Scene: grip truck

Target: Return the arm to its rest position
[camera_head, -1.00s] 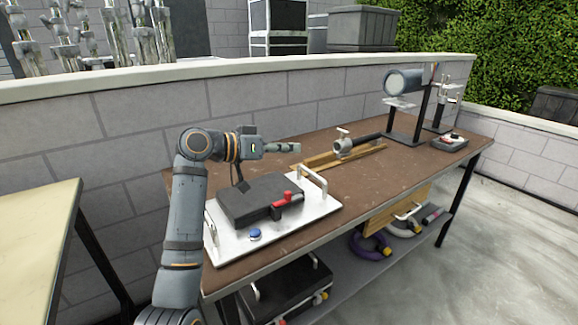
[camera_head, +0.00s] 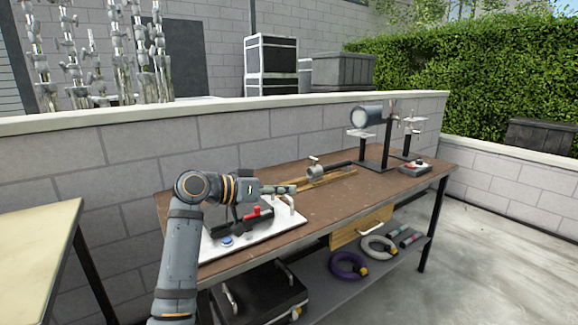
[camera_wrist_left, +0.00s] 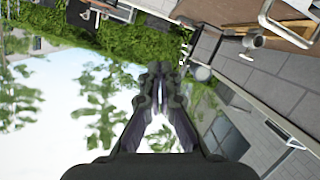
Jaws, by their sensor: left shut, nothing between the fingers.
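My left arm rises from the bottom of the head view and bends at the elbow, with its forearm pointing right. My left gripper (camera_head: 280,189) is shut and empty, above the white tray on the workbench. In the left wrist view its fingertips (camera_wrist_left: 159,70) meet, with sky, hedge and wall behind them. The white tray (camera_head: 278,225) holds a dark case (camera_head: 226,227) with a red part (camera_head: 254,212) and a blue button (camera_head: 226,240). My arm hides part of the case. My right gripper does not show.
The brown workbench (camera_head: 330,205) stands against a block wall. Rings (camera_head: 348,265) lie on the lower shelf. A pale table (camera_head: 35,235) is at left.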

